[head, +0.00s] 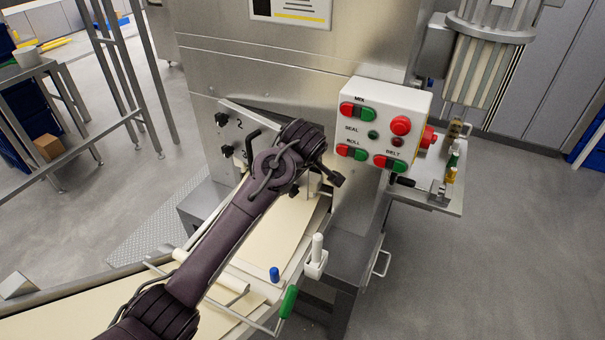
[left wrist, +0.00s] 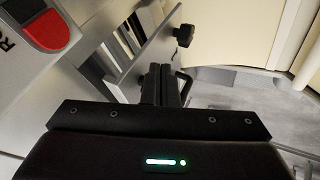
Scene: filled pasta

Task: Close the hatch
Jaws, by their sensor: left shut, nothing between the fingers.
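In the left wrist view a metal panel edge with slots (left wrist: 128,42), a black knob (left wrist: 184,35) and a black handle (left wrist: 184,82) show just beyond the fingers. My left gripper (head: 336,179) is shut and empty, below the control box; its fingers also show in the left wrist view (left wrist: 161,85). My arm hides part of the plate and belt. I cannot tell whether the fingers touch the panel.
A white control box (head: 385,125) with red and green buttons sits right of my gripper. Pale dough (head: 270,230) lies on the belt below my arm. A green handle (head: 288,301) and a white post (head: 317,250) stand at the belt's edge. Open floor lies at right.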

